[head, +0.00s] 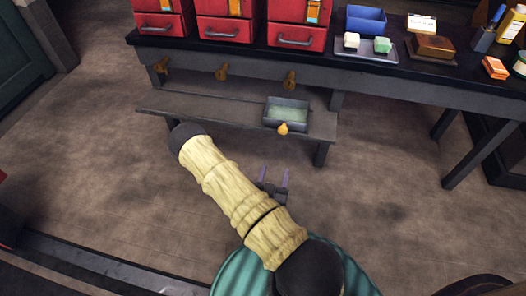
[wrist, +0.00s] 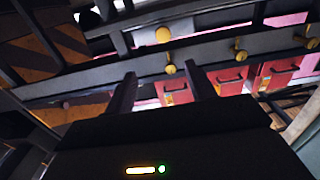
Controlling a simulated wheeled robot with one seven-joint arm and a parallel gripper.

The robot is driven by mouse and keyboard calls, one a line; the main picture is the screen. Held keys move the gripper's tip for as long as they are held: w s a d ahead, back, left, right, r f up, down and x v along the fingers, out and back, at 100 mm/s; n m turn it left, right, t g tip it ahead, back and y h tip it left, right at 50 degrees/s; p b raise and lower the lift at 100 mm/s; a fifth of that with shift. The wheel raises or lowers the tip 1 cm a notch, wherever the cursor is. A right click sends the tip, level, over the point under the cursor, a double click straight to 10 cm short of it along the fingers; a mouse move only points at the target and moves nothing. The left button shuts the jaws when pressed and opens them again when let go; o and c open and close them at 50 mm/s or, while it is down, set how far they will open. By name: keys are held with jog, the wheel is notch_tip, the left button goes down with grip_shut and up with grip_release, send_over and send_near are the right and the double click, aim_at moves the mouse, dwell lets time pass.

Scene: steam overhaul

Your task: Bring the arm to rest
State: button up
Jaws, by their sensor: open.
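My arm (head: 233,190), with pale yellow ribbed sleeves and dark joints, reaches out over the floor in the head view. My gripper (head: 273,174) shows just past the arm, its two fingers pointing toward the bench. In the wrist view its two dark fingers (wrist: 158,84) stand apart with nothing between them. The gripper is open and empty, clear of the low shelf. Part of the gripper is hidden behind my arm.
A dark workbench (head: 225,62) carries red drawer boxes (head: 228,28), a blue bin (head: 366,19) and small blocks. Below it, a low shelf (head: 205,109) holds a grey tray (head: 287,113) with a yellow knob at its front. Open floor (head: 385,200) lies to the right.

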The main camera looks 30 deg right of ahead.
jog(key=shift+w, duration=0.1)
jog(key=w+a+r+m+g+y+p, duration=0.2)
jog(key=w+a+r+g+y+p, duration=0.1)
jog(key=w+a+r+g+y, duration=0.3)
jog(key=s+a+r+n+g+y+p, duration=0.2)
jog(key=a+r+n+y, duration=0.35)
jog(key=r, duration=0.35)
jog(key=s+a+r+n+g+p, duration=0.1)
jog(key=s+r+n+g+p, duration=0.15)
jog(key=s+r+n, duration=0.45)
notch_tip(320, 180, up, 41)
jog(key=s+m+p, duration=0.1)
jog(key=m+p, duration=0.1)
jog(key=p, duration=3.5)
jog(key=shift+s+f, duration=0.2)
jog(key=shift+s, duration=0.05)
jog(key=shift+w+g, duration=0.15)
jog(key=shift+g, duration=0.1)
